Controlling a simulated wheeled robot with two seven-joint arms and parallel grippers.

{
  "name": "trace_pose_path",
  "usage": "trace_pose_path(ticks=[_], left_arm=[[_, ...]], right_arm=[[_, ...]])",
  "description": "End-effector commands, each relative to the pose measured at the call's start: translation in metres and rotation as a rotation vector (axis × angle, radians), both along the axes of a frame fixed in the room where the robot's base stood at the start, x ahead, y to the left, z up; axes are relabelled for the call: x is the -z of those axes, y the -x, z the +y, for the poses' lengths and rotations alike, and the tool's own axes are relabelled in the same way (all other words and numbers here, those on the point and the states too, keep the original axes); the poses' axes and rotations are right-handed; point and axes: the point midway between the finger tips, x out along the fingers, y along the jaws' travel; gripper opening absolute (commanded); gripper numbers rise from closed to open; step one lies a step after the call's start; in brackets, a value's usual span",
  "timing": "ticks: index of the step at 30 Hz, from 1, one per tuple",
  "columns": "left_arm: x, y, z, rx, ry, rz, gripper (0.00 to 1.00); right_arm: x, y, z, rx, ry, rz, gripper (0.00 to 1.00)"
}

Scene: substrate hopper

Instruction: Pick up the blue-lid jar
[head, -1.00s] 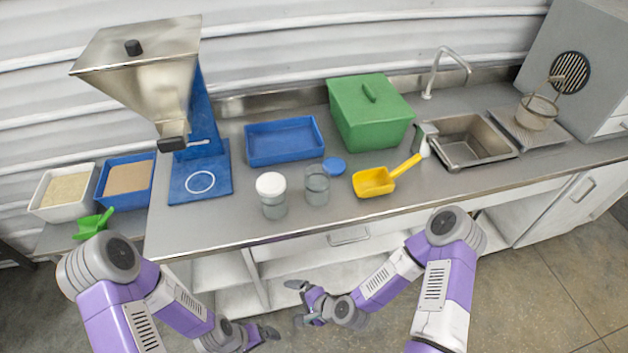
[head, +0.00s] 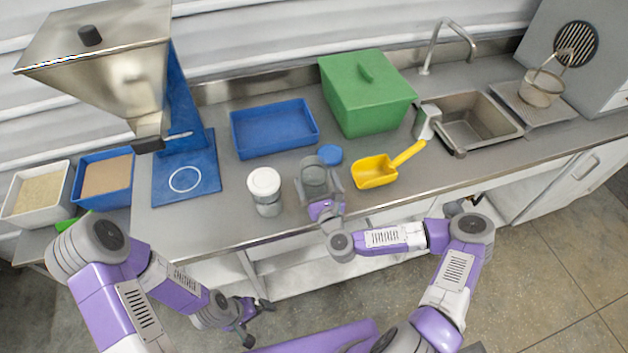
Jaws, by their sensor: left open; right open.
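My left gripper (head: 257,322) is open and empty, low in front of the counter. A second jar with a white lid (head: 264,184) stands to the left of the open jar.
A yellow scoop (head: 374,171) lies to the right of the open jar. A blue tray (head: 274,130) and a green lidded bin (head: 366,95) stand behind. The hopper (head: 110,60) on its blue base is at left, the sink (head: 474,122) at right.

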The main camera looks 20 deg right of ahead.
Motion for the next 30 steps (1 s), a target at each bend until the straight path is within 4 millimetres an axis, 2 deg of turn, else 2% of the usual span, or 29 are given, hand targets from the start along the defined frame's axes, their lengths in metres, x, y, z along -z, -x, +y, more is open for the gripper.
trace_pose_path(ticks=[3, 6, 13, 21, 23, 30], left_arm=[[0.002, 0.000, 0.000, 0.000, 0.000, -0.001, 1.00], [0.002, 0.000, 0.000, 0.000, 0.000, -0.001, 1.00], [0.002, 0.000, 0.000, 0.000, 0.000, -0.001, 1.00], [0.002, 0.000, 0.000, 0.000, 0.000, -0.001, 1.00], [0.002, 0.000, 0.000, 0.000, 0.000, -0.001, 1.00], [0.001, 0.000, 0.000, 0.000, 0.000, 0.000, 1.00]], right_arm=[[0.000, -0.017, 0.001, -0.001, 0.002, -0.001, 1.00], [0.000, -0.024, 0.001, -0.001, 0.001, 0.000, 1.00], [0.000, -0.025, 0.001, -0.001, 0.001, 0.001, 1.00], [0.000, -0.024, 0.001, -0.002, 0.001, 0.001, 0.60], [0.000, -0.024, 0.001, -0.002, 0.001, 0.000, 0.53], [-0.003, -0.024, 0.001, -0.002, 0.001, 0.000, 0.53]])
